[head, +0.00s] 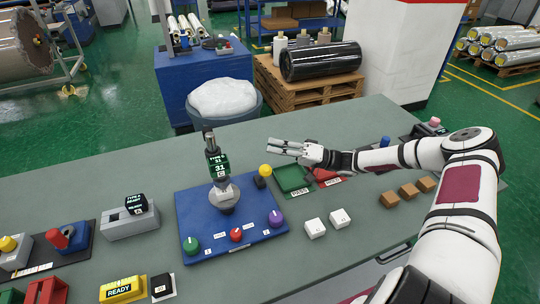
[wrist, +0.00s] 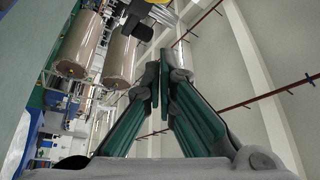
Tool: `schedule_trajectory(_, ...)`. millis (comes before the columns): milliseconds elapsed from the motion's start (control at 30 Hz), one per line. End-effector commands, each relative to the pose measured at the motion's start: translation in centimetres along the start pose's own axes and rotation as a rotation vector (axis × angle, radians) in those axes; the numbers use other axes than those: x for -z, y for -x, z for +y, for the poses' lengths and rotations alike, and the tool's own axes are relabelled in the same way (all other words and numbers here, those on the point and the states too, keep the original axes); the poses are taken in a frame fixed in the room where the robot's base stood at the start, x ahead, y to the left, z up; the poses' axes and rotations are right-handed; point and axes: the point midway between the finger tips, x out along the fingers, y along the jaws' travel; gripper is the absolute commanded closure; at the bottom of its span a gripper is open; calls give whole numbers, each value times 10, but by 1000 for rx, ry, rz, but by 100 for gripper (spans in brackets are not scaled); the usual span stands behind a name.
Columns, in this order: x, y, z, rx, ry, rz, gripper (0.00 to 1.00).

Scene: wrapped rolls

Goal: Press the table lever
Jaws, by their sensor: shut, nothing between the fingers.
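A short lever with a yellow ball knob (head: 265,170) stands at the back right corner of the blue panel (head: 200,212) on the table. My gripper (head: 272,147) is shut and empty, its fingers pointing left above and slightly right of the yellow knob in the head view, apart from it. I cannot tell which of these is the table lever.
The panel carries a grey post with a small display (head: 217,163) and green, red and purple knobs. A green tray (head: 292,179) lies right of the yellow-knobbed lever. White blocks (head: 315,228) and brown blocks (head: 407,190) stand farther right. The front middle of the table is clear.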

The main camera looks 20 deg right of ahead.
Motion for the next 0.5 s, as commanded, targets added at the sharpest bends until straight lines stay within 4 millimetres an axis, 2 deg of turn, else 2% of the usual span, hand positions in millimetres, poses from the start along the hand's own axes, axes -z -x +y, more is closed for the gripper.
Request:
schedule_trajectory(33,1,15,4,-6,0,5,100)
schedule_trajectory(200,1,50,5,-5,1,5,100)
schedule_trajectory(333,0,69,5,-4,1,4,100)
schedule_trajectory(500,0,82,4,-2,0,3,100)
